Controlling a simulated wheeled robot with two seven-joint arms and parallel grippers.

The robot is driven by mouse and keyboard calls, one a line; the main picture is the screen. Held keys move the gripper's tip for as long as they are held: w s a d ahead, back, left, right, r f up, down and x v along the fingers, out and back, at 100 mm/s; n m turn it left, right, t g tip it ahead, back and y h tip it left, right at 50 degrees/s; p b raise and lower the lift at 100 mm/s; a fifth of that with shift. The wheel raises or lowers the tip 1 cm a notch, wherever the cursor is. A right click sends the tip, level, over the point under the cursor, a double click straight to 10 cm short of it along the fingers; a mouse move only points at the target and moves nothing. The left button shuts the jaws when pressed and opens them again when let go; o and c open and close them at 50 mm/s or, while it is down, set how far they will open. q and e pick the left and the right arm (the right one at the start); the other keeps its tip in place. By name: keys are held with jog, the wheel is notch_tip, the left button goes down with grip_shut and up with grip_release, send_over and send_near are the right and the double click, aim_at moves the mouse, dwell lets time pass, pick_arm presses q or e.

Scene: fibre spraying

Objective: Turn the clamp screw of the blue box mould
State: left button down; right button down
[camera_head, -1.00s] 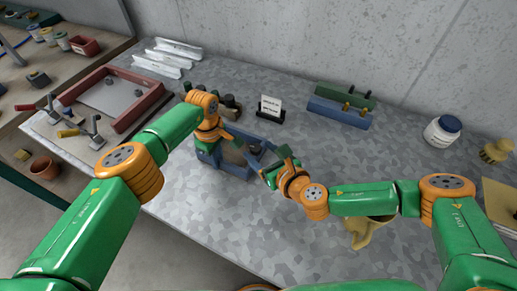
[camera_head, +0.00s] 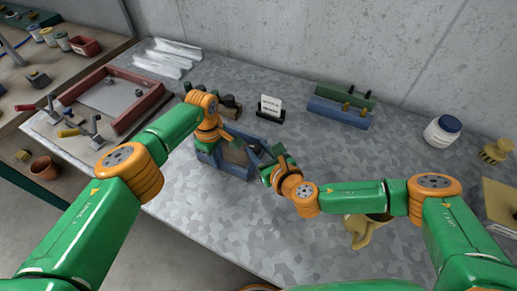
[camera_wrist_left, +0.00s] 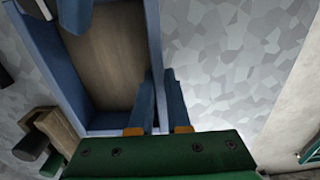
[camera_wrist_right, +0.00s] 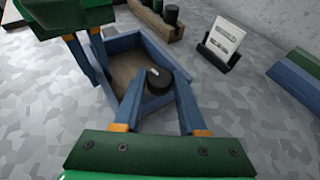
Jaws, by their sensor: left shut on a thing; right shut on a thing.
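The blue box mould (camera_head: 232,168) stands on the grey table, an open box with a brown inside, also seen in the left wrist view (camera_wrist_left: 154,45). My left gripper (camera_head: 226,139) is over its back edge; in the left wrist view its fingers (camera_wrist_left: 160,85) are shut on a blue wall, one on each side. The clamp screw's round black knob (camera_wrist_right: 158,80) is at the box's right end. My right gripper (camera_wrist_right: 157,92) is shut on this knob. In the head view, the right gripper (camera_head: 268,164) largely hides the knob.
A small sign (camera_head: 270,105) stands behind the box. A green and blue mould (camera_head: 338,112) lies at the back right, with a blue-lidded jar (camera_head: 442,131) further right. A red-framed tray (camera_head: 118,92) is at the left. A yellow jug (camera_head: 362,232) stands near my right forearm.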

jog(key=m+h, duration=0.3)
jog(key=m+t+h, duration=0.1)
jog(key=h, duration=0.1)
jog(key=shift+a, duration=0.4)
jog(key=shift+a+m+h, duration=0.2)
jog(key=shift+m+h, duration=2.1)
jog(key=shift+h, duration=0.2)
jog(key=shift+g, duration=0.3)
jog(key=shift+c, duration=2.3)
grip_release()
jog(key=v, duration=0.7)
jog(key=shift+s, duration=0.3)
jog(key=shift+a+r, duration=0.1)
jog(key=shift+a, duration=0.05)
